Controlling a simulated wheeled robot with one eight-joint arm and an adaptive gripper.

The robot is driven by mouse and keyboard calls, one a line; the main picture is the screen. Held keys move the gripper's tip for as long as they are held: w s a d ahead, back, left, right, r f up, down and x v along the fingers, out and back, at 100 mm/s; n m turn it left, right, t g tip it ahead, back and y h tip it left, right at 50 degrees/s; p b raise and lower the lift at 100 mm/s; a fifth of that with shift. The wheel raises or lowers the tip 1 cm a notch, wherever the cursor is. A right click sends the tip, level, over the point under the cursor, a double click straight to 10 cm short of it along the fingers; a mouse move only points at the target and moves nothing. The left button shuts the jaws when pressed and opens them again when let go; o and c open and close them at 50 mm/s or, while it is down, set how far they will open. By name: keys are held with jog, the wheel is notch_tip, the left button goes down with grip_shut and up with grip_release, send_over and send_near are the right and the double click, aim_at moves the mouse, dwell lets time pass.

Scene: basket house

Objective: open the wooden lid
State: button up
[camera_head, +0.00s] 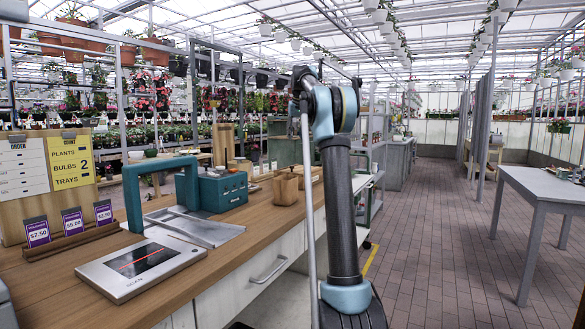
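A small wooden box (286,189) stands on the wooden counter (215,255), just left of my arm. A small piece sticks up at its top; I cannot tell clearly whether this is a lid with a handle. More wooden pieces show behind it, partly hidden by my arm. My arm rises through the middle of the view, to the right of the box and apart from it in the picture. My gripper cannot be made out.
A teal box (222,190), a grey metal tray (195,228), a scanner (141,266) and a price-tag holder (72,238) occupy the counter. A drawer handle (268,270) juts from its front. A grey table (545,187) stands right. The brick aisle (440,245) between is clear.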

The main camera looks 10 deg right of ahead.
jog(key=x, duration=0.6)
jog(key=w+x, duration=0.1)
jog(key=x, duration=0.5)
jog(key=w+x, duration=0.1)
jog(key=x, duration=0.5)
jog(key=shift+r, duration=0.3)
